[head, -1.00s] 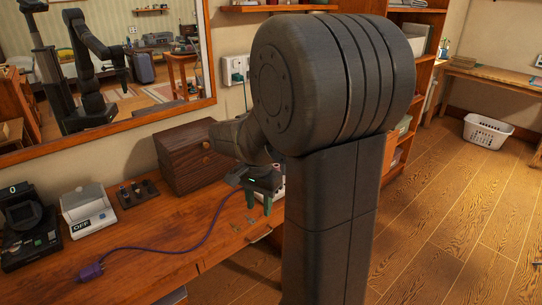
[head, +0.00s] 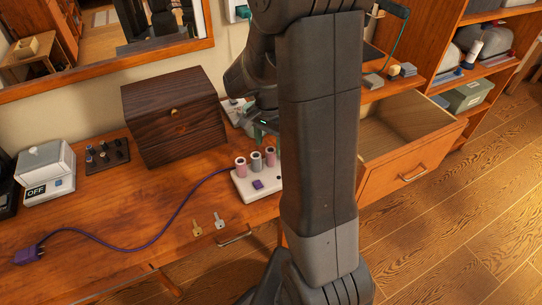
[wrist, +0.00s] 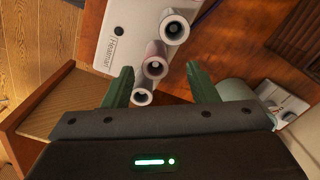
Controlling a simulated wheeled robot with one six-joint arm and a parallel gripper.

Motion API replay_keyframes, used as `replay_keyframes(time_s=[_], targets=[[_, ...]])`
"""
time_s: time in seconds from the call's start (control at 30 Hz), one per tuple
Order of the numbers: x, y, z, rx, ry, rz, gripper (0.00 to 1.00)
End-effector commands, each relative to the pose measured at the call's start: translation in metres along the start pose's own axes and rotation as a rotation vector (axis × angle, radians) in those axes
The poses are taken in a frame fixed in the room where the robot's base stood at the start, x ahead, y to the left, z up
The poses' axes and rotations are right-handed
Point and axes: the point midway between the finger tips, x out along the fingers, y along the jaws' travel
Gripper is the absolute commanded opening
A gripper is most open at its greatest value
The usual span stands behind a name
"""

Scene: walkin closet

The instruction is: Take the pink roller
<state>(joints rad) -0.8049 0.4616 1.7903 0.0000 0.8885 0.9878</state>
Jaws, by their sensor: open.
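A white roller heater (head: 246,190) sits on the wooden desk with three rollers standing on it. The heater (wrist: 117,25) also fills the top of the wrist view, with a grey-looking roller (wrist: 174,28), a pinkish roller (wrist: 154,62) and a paler roller (wrist: 142,96). My gripper (wrist: 160,84) is open. In the wrist view the two nearer rollers appear between its green fingers; no contact shows.
A purple cord (head: 150,240) crosses the desk. Two keys (head: 208,224) lie near its front edge. A dark wooden box (head: 173,118) stands behind at the left. An open drawer (head: 410,174) juts out at the right. My arm hides part of the desk.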

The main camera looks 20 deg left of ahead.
Motion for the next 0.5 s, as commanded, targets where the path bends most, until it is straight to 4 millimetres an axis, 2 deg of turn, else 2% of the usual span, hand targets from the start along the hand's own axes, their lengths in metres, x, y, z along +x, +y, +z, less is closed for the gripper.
replay_keyframes(time_s=[0.1, 0.23, 0.5], targets=[[0.020, 0.005, -0.001, 0.001, -0.003, 0.005, 0.53], [0.037, 0.005, -0.001, 0.000, -0.002, 0.003, 0.53], [0.044, 0.005, -0.001, 0.000, 0.000, 0.001, 0.53]])
